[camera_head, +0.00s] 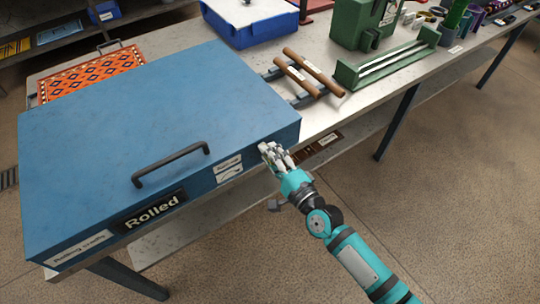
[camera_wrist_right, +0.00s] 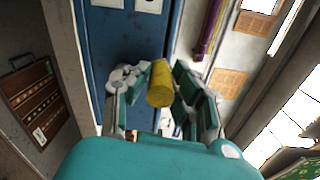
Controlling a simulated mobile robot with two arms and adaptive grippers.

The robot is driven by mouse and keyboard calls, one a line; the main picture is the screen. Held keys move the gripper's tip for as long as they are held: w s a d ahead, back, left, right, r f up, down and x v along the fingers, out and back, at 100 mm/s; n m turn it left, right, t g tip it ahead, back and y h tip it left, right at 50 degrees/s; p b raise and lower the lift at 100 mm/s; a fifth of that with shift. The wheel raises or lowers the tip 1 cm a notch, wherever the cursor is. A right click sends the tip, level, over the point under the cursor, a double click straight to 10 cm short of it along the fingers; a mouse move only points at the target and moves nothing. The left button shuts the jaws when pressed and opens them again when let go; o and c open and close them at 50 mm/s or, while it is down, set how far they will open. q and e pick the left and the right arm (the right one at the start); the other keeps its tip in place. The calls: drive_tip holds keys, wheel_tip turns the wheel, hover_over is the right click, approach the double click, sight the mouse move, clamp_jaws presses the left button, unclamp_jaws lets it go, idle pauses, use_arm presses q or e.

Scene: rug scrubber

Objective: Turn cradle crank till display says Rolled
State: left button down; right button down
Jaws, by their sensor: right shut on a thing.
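The blue rolling cradle (camera_head: 160,110) lies on the bench with its black lid handle (camera_head: 172,166) on top. The dark display (camera_head: 152,210) on its front face reads "Rolled". My right gripper (camera_head: 275,156) is at the cradle's right front corner. In the right wrist view, my right gripper (camera_wrist_right: 163,92) is shut on a yellow cylindrical crank grip (camera_wrist_right: 160,84), with a finger on each side. The rest of the crank is mostly hidden by the gripper and the grip. My left gripper is not in view.
Brown rollers (camera_head: 312,72) lie on the bench right of the cradle, near a green machine (camera_head: 362,25). A blue tub (camera_head: 250,25) stands behind. A patterned orange rug (camera_head: 92,72) lies at the back left. Floor in front of the bench is clear.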

drive_tip(key=shift+d+r, duration=0.1)
drive_tip(key=c, duration=1.1)
unclamp_jaws()
drive_tip(key=shift+w, duration=0.15)
drive_tip(key=shift+s+d+f, duration=0.2)
drive_tip(key=shift+s+d, duration=0.1)
drive_tip(key=shift+s, duration=0.3)
drive_tip(key=v, duration=1.1)
drive_tip(key=shift+r, duration=0.15)
